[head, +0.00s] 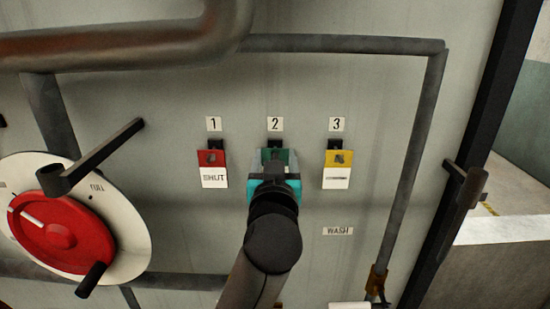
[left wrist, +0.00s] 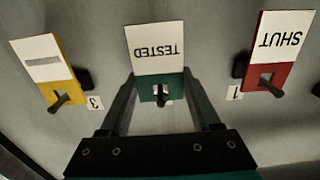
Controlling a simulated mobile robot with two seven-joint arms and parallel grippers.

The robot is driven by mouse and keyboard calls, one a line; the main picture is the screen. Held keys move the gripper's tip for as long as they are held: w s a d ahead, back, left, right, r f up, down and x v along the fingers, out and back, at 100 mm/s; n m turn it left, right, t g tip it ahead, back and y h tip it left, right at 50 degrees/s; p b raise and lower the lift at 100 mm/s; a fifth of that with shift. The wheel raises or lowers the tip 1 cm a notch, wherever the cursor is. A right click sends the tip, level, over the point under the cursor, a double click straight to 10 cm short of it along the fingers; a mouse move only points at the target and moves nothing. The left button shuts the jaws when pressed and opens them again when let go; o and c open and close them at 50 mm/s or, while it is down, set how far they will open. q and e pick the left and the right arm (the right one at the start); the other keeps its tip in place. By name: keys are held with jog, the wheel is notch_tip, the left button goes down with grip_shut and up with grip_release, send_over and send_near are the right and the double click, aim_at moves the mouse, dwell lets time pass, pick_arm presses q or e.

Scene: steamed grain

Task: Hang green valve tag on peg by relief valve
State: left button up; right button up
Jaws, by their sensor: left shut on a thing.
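The green valve tag (head: 291,160) is at the peg under the number 2 plate on the grey panel. In the left wrist view the tag (left wrist: 154,50) has a white part reading TESTED and a green part with a square hole. A dark peg (left wrist: 161,97) shows at that hole. My left gripper (head: 273,172) is shut on the green tag, with its fingers (left wrist: 160,88) at the sides of the green part. The arm hides much of the tag in the head view. No relief valve is clearly identifiable. My right gripper is out of view.
A red SHUT tag (head: 213,171) hangs under number 1 and a yellow tag (head: 338,170) under number 3. A red dial (head: 62,235) with a dark lever (head: 105,155) stands out at left. Pipes (head: 418,135) run above and right. A WASH label (head: 338,231) is below number 3.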

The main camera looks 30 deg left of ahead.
pick_arm(q)
jog(key=shift+s+d, duration=0.1)
jog(key=shift+s, duration=0.05)
dwell(0.3)
jog(key=shift+v, duration=1.35)
jog(key=shift+s+d, duration=0.2)
jog(key=shift+s, duration=0.1)
